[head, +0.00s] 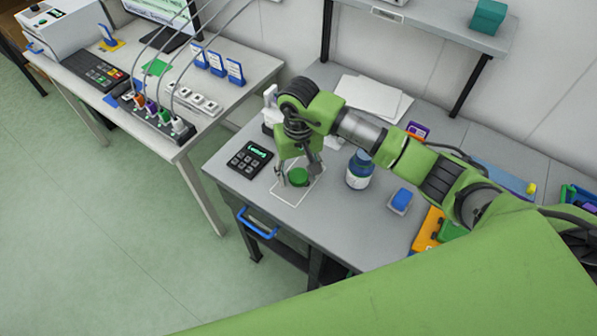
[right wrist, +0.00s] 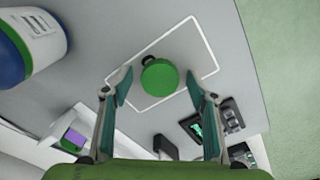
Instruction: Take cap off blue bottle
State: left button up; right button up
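The blue bottle (head: 358,172) stands upright on the grey table, with a blue upper part and a white label. It also shows at the upper left of the right wrist view (right wrist: 12,50), cut off by the frame edge. I cannot make out its cap clearly. A round green cap-like piece (head: 299,177) lies inside a white outlined square. My right gripper (head: 293,175) is open above this green piece, left of the bottle. In the right wrist view the green piece (right wrist: 160,78) shows between the spread fingertips, with gaps at both sides. My left gripper is out of view.
A black keypad (head: 250,159) lies left of the square. A small blue block (head: 401,199) sits right of the bottle. White paper sheets (head: 372,98) lie behind. An orange piece (head: 428,229) is farther right. The table's front edge is close to the square.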

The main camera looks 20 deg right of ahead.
aim_at(298, 175)
jog(key=shift+r, duration=0.2)
jog(key=shift+w+r, duration=0.1)
jog(key=shift+r, duration=0.2)
notch_tip(298, 175, up, 11)
jog(key=b, duration=0.3)
jog(key=shift+r, duration=0.2)
